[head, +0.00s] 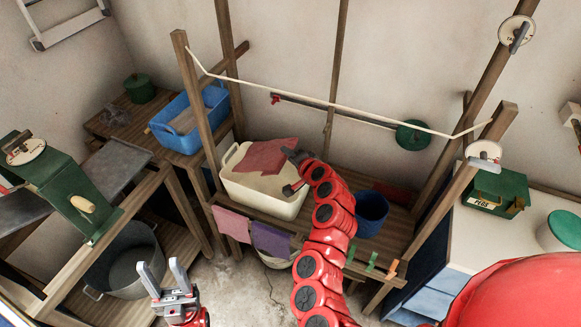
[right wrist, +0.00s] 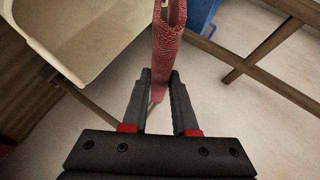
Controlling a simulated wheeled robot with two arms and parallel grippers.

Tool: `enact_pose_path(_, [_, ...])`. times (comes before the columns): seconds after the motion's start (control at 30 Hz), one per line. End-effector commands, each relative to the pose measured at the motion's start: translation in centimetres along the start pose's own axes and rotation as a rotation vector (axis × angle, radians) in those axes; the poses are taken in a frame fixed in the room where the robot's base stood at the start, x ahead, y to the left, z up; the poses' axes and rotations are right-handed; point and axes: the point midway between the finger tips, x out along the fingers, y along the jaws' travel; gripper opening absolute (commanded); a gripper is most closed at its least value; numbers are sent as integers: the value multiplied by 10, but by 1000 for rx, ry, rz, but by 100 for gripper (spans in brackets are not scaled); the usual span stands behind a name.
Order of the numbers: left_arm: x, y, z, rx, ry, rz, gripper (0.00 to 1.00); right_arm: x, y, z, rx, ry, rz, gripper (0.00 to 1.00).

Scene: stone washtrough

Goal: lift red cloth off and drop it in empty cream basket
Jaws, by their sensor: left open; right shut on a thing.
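The red cloth (head: 265,157) shows above the back part of the cream basket (head: 262,202) in the head view and hides part of its opening. The visible inside of the basket is pale and bare. My right gripper (right wrist: 160,78) is shut on the red cloth (right wrist: 169,50), which hangs as a narrow fold between the fingertips in the right wrist view. The cream basket (right wrist: 78,38) shows there at upper left. How high the cloth is above the rim I cannot tell. My left gripper (head: 162,268) is open and empty at lower left.
A pink cloth (head: 231,224) and a purple cloth (head: 270,241) hang along the front edge, below the basket. A blue bucket (head: 371,212) stands right of my right arm. A blue basket (head: 213,108) is at the back left. Posts and a stretched line frame the trough.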

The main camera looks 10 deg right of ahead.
Motion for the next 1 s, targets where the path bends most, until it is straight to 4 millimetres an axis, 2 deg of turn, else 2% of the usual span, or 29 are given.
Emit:
enact_pose_path(0.13, [-9,0,2,0,0,0,50,18,-4,-9,-4,-2,0,0])
enact_pose_path(0.4, [-18,1,3,0,0,0,50,40,-11,-22,-3,0,0,0])
enact_pose_path(0.87, [-19,1,3,0,0,0,50,47,-14,-26,0,0,1,0])
enact_pose_path(0.9, [-19,1,3,0,0,0,50,47,-14,-26,0,0,1,30])
enact_pose_path(1.0, [-19,1,3,0,0,0,50,47,-14,-26,0,0,1,48])
